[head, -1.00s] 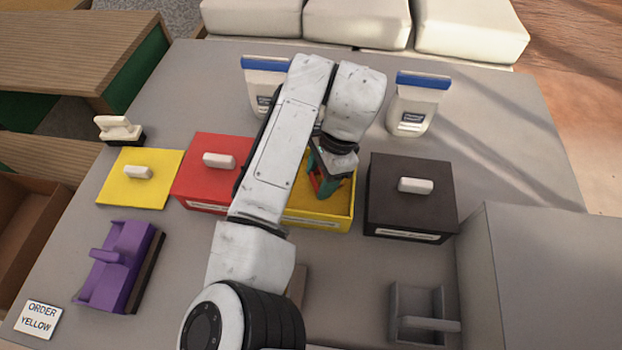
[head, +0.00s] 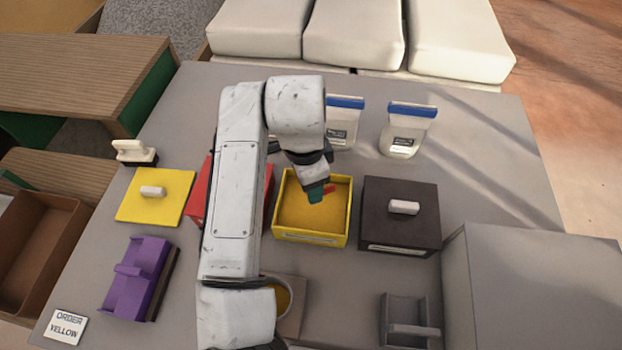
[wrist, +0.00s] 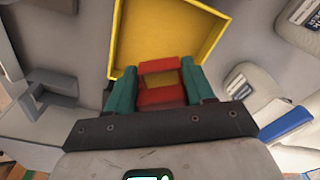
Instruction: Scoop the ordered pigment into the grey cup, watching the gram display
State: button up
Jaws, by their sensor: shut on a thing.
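The order card (head: 66,327) reads "ORDER YELLOW". The open yellow box (head: 346,232) holds dark yellow powder (head: 305,215). My gripper (head: 318,192) is over the right back part of this box, shut on a small red scoop (head: 330,188). In the wrist view the red scoop (wrist: 160,97) sits between the teal fingers, with yellow showing in it; I cannot tell how much is powder. The grey cup (head: 290,293) is partly hidden behind my arm, and yellow shows inside its rim. I cannot read any gram display.
A closed black box (head: 400,225) is right of the yellow box; a red box (head: 198,190) is left, partly behind my arm. The yellow lid (head: 140,205), a purple holder (head: 137,280), a grey holder (head: 405,310) and two blue-topped jars (head: 403,140) surround them. A large grey block (head: 530,280) fills the right.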

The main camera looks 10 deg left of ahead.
jog(key=shift+s+a+r+p, duration=0.1)
jog(key=shift+a+r+p, duration=0.1)
jog(key=shift+r+p, duration=1)
jog(key=shift+s+a+r+p, duration=0.15)
jog(key=shift+r+p, duration=0.6)
jog(key=shift+r, duration=0.85)
jog(key=shift+a, duration=0.1)
